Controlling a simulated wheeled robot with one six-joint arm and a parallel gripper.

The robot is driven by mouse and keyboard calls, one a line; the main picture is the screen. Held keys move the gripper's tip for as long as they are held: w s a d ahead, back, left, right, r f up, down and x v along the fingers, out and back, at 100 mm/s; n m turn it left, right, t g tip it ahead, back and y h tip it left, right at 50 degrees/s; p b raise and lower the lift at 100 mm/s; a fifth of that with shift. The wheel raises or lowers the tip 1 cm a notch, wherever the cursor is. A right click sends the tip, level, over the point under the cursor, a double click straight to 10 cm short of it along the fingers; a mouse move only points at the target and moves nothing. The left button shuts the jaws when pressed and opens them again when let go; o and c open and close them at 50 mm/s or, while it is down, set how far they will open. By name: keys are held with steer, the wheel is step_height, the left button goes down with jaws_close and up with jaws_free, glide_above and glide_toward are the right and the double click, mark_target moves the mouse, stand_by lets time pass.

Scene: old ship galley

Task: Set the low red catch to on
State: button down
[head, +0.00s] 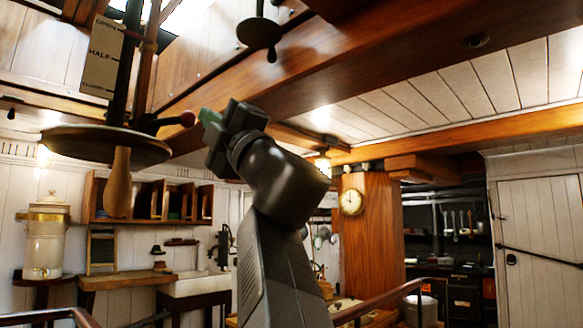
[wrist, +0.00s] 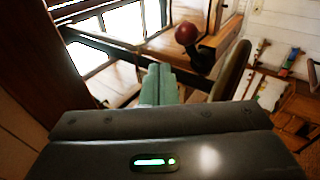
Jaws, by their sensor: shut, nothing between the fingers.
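A red ball knob (head: 187,118) sits on the end of a short dark lever. The lever comes off the dark upright rod above a round wooden disc (head: 90,144). The red knob also shows in the wrist view (wrist: 186,33), above and right of the fingertips. My gripper (head: 209,116) is raised just right of the knob in the head view. Its green fingers are together and empty in the wrist view (wrist: 159,82), and they appear apart from the knob. No on or off marking is legible near the knob.
A plate marked OPEN and HALF (head: 102,57) stands beside the rod. A wooden handle (head: 119,183) hangs under the disc. A heavy wooden beam (head: 330,82) runs overhead close to my arm. A dark round fitting (head: 259,33) hangs above. A clock (head: 351,202) is farther back.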

step_height(320, 180, up, 2)
steer(key=m+g+y+p, duration=0.1)
steer(key=m+g+p, duration=0.1)
steer(key=g, duration=0.2)
step_height(320, 180, up, 5)
steer(key=m+g+p, duration=0.3)
steer(key=g+p, duration=0.2)
glide_above(168, 122)
steer(key=s+d, duration=0.3)
steer(key=d, duration=0.1)
steer(key=w+f, duration=0.2)
steer(key=f, duration=0.1)
steer(key=shift+w+d, duration=0.2)
steer(key=shift+w, duration=0.15)
steer(key=shift+m+t, duration=0.3)
steer(key=shift+t, duration=0.1)
